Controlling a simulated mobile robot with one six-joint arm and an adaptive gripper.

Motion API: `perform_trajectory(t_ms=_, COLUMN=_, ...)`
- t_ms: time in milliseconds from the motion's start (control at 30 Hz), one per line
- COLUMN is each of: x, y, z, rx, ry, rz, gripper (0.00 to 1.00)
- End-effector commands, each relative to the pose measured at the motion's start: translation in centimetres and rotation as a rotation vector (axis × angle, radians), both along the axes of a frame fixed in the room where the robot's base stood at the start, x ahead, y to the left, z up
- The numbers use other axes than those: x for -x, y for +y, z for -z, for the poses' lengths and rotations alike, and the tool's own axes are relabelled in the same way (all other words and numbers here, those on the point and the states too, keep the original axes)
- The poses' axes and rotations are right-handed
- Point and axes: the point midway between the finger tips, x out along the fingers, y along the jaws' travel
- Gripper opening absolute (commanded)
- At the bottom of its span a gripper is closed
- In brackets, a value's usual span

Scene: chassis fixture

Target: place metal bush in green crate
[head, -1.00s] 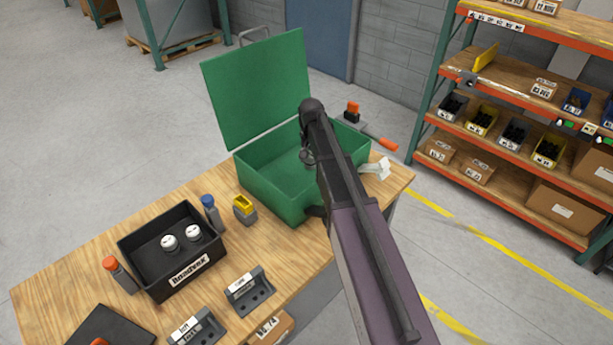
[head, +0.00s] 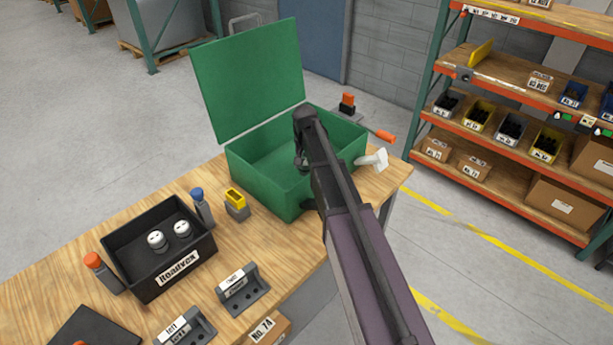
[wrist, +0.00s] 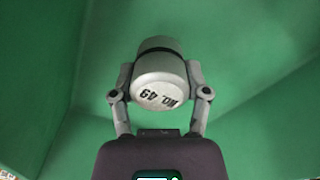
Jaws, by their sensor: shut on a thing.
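In the head view my gripper (head: 301,160) is over the crate's opening, mostly hidden by my arm, and the bush cannot be made out. Green walls and floor surround the bush in the wrist view; its height above the floor is unclear.
A black bin (head: 178,270) at the left holds two white-topped cylinders (head: 157,239). A yellow-and-grey block (head: 236,203) and a blue-capped bottle (head: 201,206) stand between bin and crate. A white item (head: 373,160) sits right of the crate.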

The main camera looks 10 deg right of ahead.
Motion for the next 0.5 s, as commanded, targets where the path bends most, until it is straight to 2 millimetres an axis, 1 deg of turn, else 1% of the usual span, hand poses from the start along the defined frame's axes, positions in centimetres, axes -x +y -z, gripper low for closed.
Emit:
perform_trajectory(t_ms=300, x=0.0, y=0.0, z=0.0, rx=0.0, ry=0.0, rz=0.001, gripper=0.01)
perform_trajectory(t_ms=500, x=0.0, y=-0.1, z=1.0, rx=0.0, ry=0.0, rz=0.001, gripper=0.01)
